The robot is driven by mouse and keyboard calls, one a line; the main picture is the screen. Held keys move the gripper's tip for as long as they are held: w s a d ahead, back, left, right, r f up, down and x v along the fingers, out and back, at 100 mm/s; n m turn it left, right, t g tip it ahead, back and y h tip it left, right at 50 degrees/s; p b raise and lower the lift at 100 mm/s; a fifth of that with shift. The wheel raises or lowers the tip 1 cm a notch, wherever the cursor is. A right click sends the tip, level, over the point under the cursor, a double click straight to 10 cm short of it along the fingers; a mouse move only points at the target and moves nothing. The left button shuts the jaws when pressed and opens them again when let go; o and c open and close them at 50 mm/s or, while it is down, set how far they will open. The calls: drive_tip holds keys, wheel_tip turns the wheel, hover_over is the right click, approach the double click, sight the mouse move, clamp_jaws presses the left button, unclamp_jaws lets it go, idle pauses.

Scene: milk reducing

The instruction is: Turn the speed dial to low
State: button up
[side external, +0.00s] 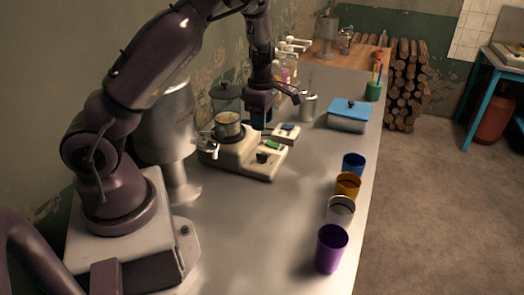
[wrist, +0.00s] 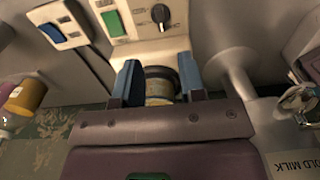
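The speed dial appears to be the dark knob (side external: 263,157) on the front of the pale machine (side external: 240,160). In the wrist view the black dial (wrist: 160,14) is at the top, with a light mark on it; its setting is too small to read. A green switch (wrist: 113,22) and a blue switch (wrist: 52,32) are left of it. My gripper (side external: 258,118) points down above the machine, right of the small pot (side external: 228,126). In the wrist view my gripper's fingers (wrist: 158,80) are apart, with a brass-coloured round thing between them in the picture; I cannot tell if they touch it. The dial lies beyond the fingertips.
A large metal vessel (side external: 165,120) stands left of the machine. Blue, orange, silver and purple cups (side external: 331,249) line the right of the counter (side external: 250,235). A blue-lidded box (side external: 348,115) and a metal canister (side external: 308,105) stand behind. The counter in front is clear.

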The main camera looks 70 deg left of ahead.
sight(262, 150)
wheel_tip(262, 150, down, 10)
drive_tip(key=shift+f, duration=0.15)
idle(0.3)
clamp_jaws()
